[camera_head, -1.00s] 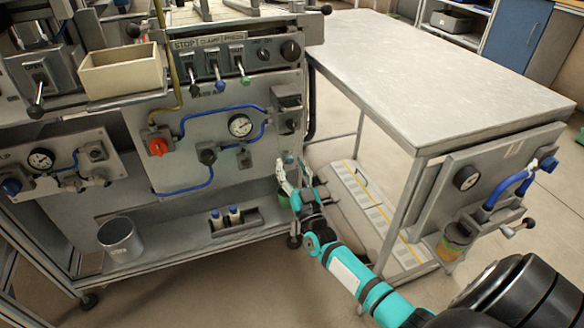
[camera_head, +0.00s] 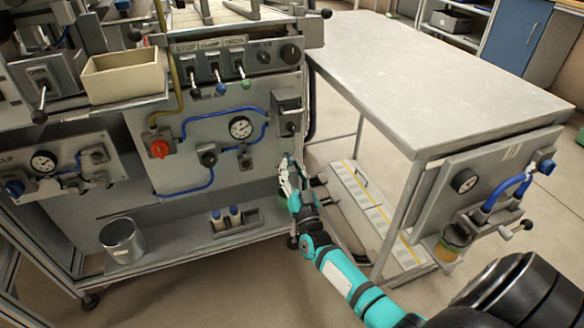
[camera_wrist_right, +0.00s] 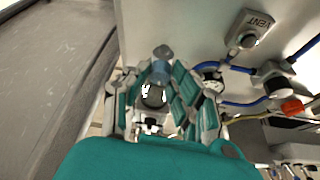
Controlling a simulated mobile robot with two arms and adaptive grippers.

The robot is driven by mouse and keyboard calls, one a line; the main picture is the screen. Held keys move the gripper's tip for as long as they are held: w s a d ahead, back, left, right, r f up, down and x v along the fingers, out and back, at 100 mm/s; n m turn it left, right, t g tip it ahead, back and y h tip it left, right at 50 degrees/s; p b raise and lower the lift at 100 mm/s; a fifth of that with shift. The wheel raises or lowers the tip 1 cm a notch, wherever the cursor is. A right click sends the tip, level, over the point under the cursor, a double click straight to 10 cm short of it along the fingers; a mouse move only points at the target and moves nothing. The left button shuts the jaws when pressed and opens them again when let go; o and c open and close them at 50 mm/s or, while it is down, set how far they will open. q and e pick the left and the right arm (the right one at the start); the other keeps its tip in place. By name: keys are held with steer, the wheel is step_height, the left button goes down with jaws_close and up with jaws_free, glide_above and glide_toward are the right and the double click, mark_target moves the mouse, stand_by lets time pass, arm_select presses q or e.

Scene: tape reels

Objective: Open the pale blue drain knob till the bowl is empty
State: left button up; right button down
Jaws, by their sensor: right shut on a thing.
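A small pale blue piece (camera_wrist_right: 160,68), which looks like the drain knob, sits between the fingertips of my right gripper (camera_wrist_right: 157,75) in the wrist view. A grey rounded part (camera_wrist_right: 163,51) lies just beyond it. The right gripper (camera_head: 286,170) is shut on the pale blue piece, close to the lower right edge of the left machine's panel in the head view. Its fingers cover the bowl there, so I cannot tell the liquid level. My left gripper is not in view.
A grey box marked VENT (camera_wrist_right: 250,30) is near the fingers. A gauge (camera_head: 240,127), blue hoses and a red knob (camera_head: 159,148) are on the panel. A grey table (camera_head: 430,85) stands to the right, with another bowl (camera_head: 453,243) holding yellowish liquid. A metal cup (camera_head: 122,240) is on the lower shelf.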

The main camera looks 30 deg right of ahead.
steer(key=c, duration=1.1)
jaws_free()
steer(key=v, duration=1.2)
